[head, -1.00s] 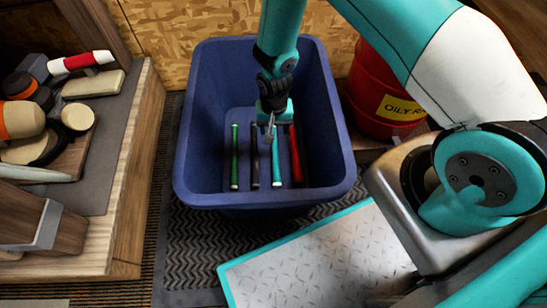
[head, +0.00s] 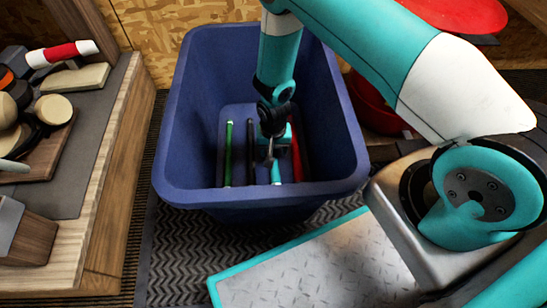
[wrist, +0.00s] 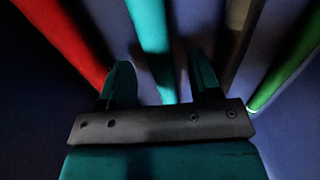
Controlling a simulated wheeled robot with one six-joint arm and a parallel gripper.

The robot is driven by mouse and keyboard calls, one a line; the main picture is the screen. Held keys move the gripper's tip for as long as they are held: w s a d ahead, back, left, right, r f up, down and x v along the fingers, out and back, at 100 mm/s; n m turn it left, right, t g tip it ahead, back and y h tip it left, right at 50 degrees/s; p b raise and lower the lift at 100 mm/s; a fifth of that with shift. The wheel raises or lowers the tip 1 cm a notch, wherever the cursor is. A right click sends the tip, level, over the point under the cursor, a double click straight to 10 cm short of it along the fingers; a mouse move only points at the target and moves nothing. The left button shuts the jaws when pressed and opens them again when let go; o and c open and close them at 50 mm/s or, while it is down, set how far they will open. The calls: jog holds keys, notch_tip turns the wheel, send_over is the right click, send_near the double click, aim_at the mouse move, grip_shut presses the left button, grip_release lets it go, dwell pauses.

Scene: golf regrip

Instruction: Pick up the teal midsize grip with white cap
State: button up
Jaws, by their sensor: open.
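The teal grip (head: 276,174) lies in the bottom of the blue bin, its pale near end showing below my gripper in the head view; its far part is hidden behind my gripper. My gripper (head: 270,155) is down inside the bin over this grip. In the wrist view the teal grip (wrist: 152,45) runs between the two dark fingers of my gripper (wrist: 162,80), which stand apart with a gap on each side. Whether the fingertips reach down beside the grip I cannot tell.
The blue bin (head: 176,150) has high walls around my gripper. A red grip (head: 297,150) lies to the right of the teal one, a dark grip (head: 251,165) and a green grip (head: 228,155) to the left. A wooden bench (head: 110,190) with tools stands at left.

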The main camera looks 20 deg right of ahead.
jog(key=shift+f, duration=0.75)
jog(key=shift+r, duration=0.1)
jog(key=shift+c, duration=0.4)
jog(key=c, duration=0.9)
jog(key=shift+o, duration=0.2)
jog(key=shift+r, duration=0.1)
notch_tip(320, 180, up, 20)
jog(key=p, duration=1.1)
jog(key=shift+p, duration=0.35)
notch_tip(320, 180, up, 5)
jog(key=p, duration=0.5)
send_over(274, 151)
